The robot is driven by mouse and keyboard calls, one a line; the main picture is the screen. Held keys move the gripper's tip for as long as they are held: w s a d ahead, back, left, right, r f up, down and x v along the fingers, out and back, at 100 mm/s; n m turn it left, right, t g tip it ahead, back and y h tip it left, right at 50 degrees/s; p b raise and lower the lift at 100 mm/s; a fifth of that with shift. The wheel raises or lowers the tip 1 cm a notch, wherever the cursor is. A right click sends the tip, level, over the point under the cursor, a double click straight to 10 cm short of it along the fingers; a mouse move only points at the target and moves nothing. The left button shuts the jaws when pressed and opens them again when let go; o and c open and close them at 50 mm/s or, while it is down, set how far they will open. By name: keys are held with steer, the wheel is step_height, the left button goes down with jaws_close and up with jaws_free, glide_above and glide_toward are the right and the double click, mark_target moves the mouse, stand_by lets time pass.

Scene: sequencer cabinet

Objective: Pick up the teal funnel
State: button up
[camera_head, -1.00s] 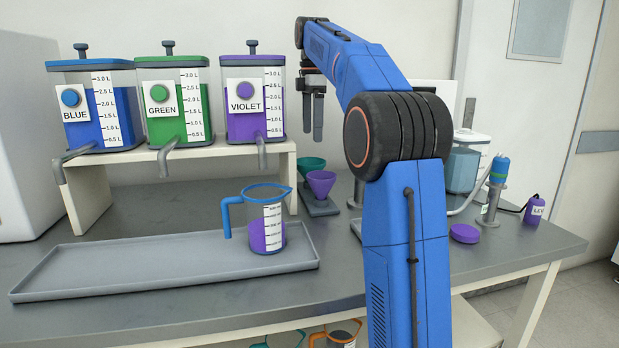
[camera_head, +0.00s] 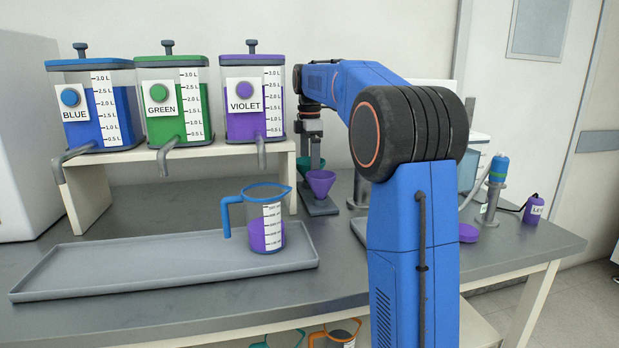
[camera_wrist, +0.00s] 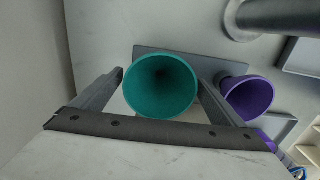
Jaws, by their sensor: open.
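The teal funnel (camera_wrist: 160,84) shows in the wrist view with its wide mouth toward the camera, between the two open fingers of my gripper (camera_wrist: 160,82). In the head view the teal funnel (camera_head: 305,166) is partly hidden behind my gripper (camera_head: 311,152), which points down over it. One finger is close to each side of the funnel; I cannot tell whether either touches. The funnel stands on a grey holder (camera_head: 322,209) beside a violet funnel.
The violet funnel (camera_head: 320,182) stands right beside the teal one, and also shows close to a finger in the wrist view (camera_wrist: 248,97). The dispenser shelf (camera_head: 221,151) is to the left. A jug (camera_head: 266,234) with violet liquid stands on the tray (camera_head: 150,267).

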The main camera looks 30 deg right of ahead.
steer(key=shift+f, duration=0.45)
steer(key=c, duration=1.1)
